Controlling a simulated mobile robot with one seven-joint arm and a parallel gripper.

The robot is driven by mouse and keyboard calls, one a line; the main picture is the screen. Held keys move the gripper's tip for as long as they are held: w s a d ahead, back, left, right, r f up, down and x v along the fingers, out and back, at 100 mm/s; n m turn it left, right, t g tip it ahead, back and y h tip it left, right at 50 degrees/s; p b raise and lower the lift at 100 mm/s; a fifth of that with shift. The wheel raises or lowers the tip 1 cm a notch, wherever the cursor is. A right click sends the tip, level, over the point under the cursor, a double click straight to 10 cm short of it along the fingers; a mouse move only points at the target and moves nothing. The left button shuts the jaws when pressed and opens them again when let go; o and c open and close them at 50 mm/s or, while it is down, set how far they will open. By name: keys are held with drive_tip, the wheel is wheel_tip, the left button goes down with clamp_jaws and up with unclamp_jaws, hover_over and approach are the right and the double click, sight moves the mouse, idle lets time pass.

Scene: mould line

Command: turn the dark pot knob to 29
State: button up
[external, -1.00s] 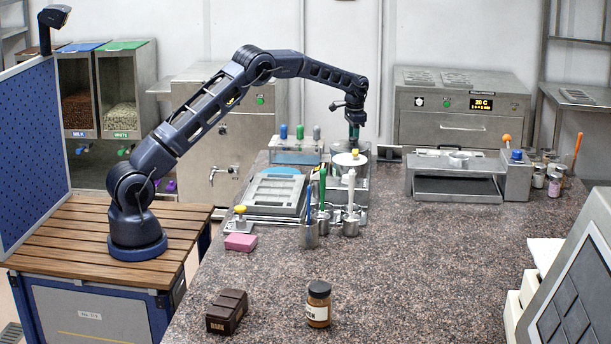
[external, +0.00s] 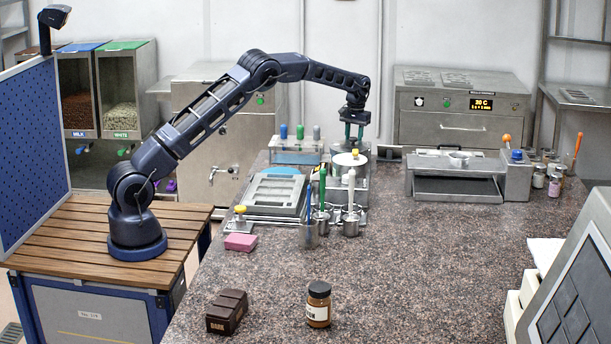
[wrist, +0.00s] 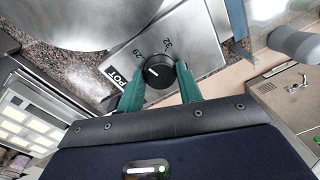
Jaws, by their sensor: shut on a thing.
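The dark round pot knob (wrist: 157,75) is on a grey metal plate marked POT (wrist: 117,77), in the middle of the wrist view. The labels 29 (wrist: 137,52) and 32 (wrist: 168,43) are printed above it. The knob's short white mark lies left of its centre and points up-left, on the side of 29 rather than 32; I cannot tell if it lines up exactly. My gripper (wrist: 160,82) has its green fingers on either side of the knob, shut on it. In the external view my gripper (external: 354,142) points down behind the pot unit; the knob is hidden there.
A round metal pot (wrist: 95,20) is beside the plate. A rack with coloured handles (external: 297,148), a mould tray (external: 275,192) and metal cups with tools (external: 350,225) stand close by. The front of the speckled counter (external: 430,270) is mostly clear.

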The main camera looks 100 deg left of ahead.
drive_tip(key=shift+f+n, duration=0.1)
drive_tip(key=shift+n, duration=0.5)
drive_tip(key=o, duration=1)
wheel_tip(320, 180, up, 11)
drive_tip(key=shift+w, duration=0.25)
drive_tip(key=shift+d, duration=0.1)
